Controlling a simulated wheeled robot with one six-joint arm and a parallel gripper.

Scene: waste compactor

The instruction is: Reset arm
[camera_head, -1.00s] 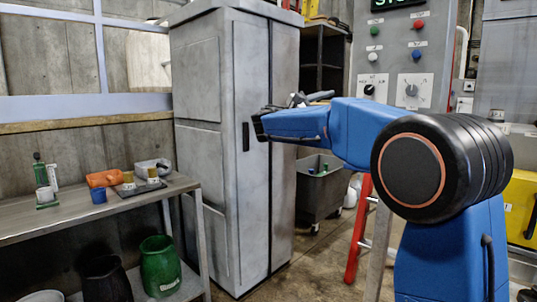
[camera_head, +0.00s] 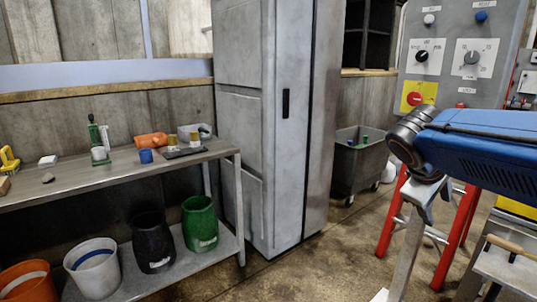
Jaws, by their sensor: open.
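My blue arm (camera_head: 480,150) reaches in from the right edge, and its black ringed joint (camera_head: 405,140) is in front of the control panel. No held object can be seen.
A tall grey cabinet (camera_head: 295,120) stands mid-view, shut. At left, a metal workbench (camera_head: 100,180) carries tools, with buckets on its lower shelf. A grey wheeled bin (camera_head: 357,165) and red-legged stand (camera_head: 393,220) are behind my arm. The control panel (camera_head: 455,60) is upper right. Floor before the cabinet is open.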

